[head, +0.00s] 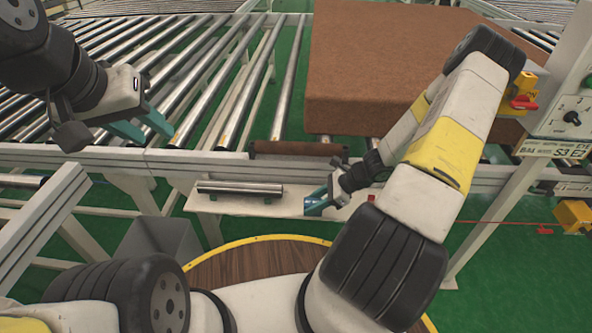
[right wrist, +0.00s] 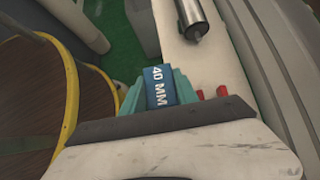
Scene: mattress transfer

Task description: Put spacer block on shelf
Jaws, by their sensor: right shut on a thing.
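The spacer block (right wrist: 159,86) is blue with white "40 MM" lettering in the right wrist view. My right gripper (right wrist: 146,92) is shut on it, with teal fingers on both sides. In the head view the right gripper (head: 318,202) is at the right part of the pale shelf (head: 235,206) below the conveyor frame. The block is over or on the shelf; contact underneath is hidden. My left gripper (head: 148,125) is open and empty above the rollers at the left.
A metal roller (head: 240,188) lies on the shelf's left part, and its end shows in the right wrist view (right wrist: 195,30). Small red pieces (right wrist: 210,93) are beside the block. A brown mattress (head: 385,70) lies on the conveyor. A grey bin (head: 160,245) stands below left.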

